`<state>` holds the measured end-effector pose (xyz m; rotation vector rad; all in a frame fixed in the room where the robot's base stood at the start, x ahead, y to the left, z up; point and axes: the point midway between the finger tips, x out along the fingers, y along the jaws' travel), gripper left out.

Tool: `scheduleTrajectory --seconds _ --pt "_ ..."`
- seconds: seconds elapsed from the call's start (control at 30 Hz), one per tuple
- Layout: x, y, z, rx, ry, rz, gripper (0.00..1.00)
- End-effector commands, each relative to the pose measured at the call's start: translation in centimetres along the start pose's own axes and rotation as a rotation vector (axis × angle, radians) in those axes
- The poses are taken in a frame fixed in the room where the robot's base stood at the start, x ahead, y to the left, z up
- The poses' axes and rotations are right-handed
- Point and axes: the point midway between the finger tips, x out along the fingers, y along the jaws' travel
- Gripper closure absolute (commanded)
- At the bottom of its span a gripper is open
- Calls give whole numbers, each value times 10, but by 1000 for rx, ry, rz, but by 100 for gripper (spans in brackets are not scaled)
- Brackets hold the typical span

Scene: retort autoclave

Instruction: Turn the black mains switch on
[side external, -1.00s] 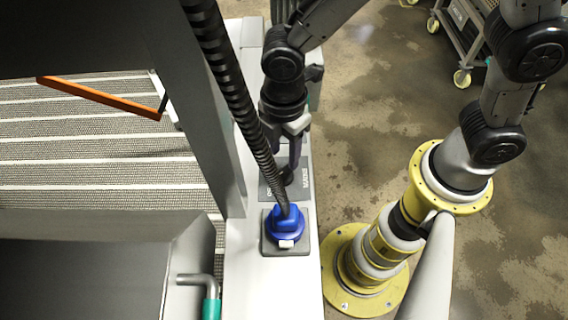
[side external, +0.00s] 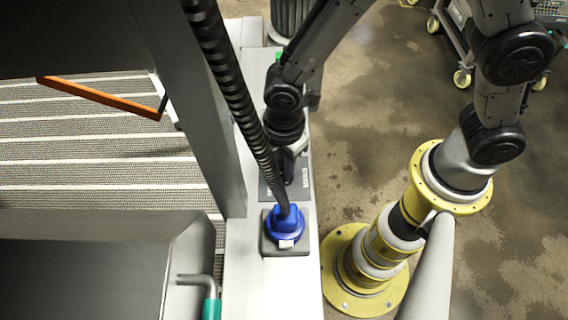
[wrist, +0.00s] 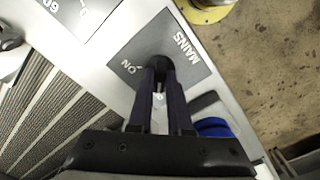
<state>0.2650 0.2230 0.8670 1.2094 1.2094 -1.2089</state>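The black mains switch (wrist: 160,66) sits on a grey plate (wrist: 132,42) marked MAINS and ON in the wrist view. My gripper (wrist: 160,76) reaches down to it with two dark fingers close together, one on each side of the knob. It looks shut on the switch, though the fingertips hide most of the knob and which way it points. In the side external view, my gripper (side external: 289,168) is over the plate (side external: 307,180), and the hose partly covers the contact.
A blue connector (side external: 287,222) with a thick black hose (side external: 228,80) stands in front of the plate. A second grey plate (wrist: 85,15) lies beside it in the wrist view. An orange-edged bar (side external: 100,97) is at the left. The floor at the right has a cart (side external: 460,25).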

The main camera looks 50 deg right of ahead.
Motion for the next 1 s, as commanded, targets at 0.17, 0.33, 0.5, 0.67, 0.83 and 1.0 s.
scheduleTrajectory --seconds 0.17,0.33,0.5,0.67,0.83,1.0 --pt "0 0 0 0 0 0 100" --pt "0 0 0 2 0 0 100" --pt "0 0 0 29 0 0 100" --pt "0 0 0 100 0 0 100" --pt "-1 0 0 226 0 0 100" --pt "-1 0 0 384 0 0 100"
